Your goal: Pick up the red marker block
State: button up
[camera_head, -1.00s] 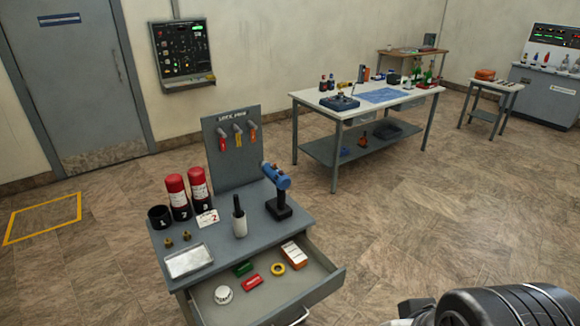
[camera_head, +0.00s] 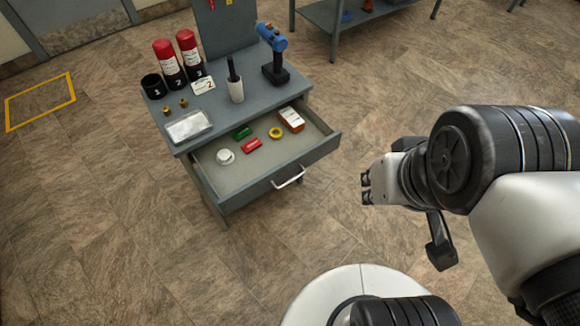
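The red marker block (camera_head: 252,146) lies in the open drawer (camera_head: 233,179) of the grey cabinet. A green block (camera_head: 242,132) lies just behind it, a yellow ring (camera_head: 276,132) to its right and a white round object (camera_head: 225,156) to its left. My gripper (camera_head: 366,188) is at the right, in front of and to the right of the drawer, apart from the block and holding nothing that I can see. It is small and seen from the side, so its finger opening is unclear.
An orange and white box (camera_head: 291,119) sits at the drawer's right end. On the cabinet top stand red cylinders (camera_head: 190,54), a white cup-like holder (camera_head: 235,89), a blue tool (camera_head: 273,56) and a clear tray (camera_head: 189,127). The drawer handle (camera_head: 290,178) sticks out. The floor in front is clear.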

aim_at(255, 144)
jog(key=i+u, duration=0.4)
jog(key=i+l+u, duration=0.1)
jog(key=i+u, duration=0.25)
jog(key=i+l+u, duration=0.2)
jog(key=u, duration=0.2)
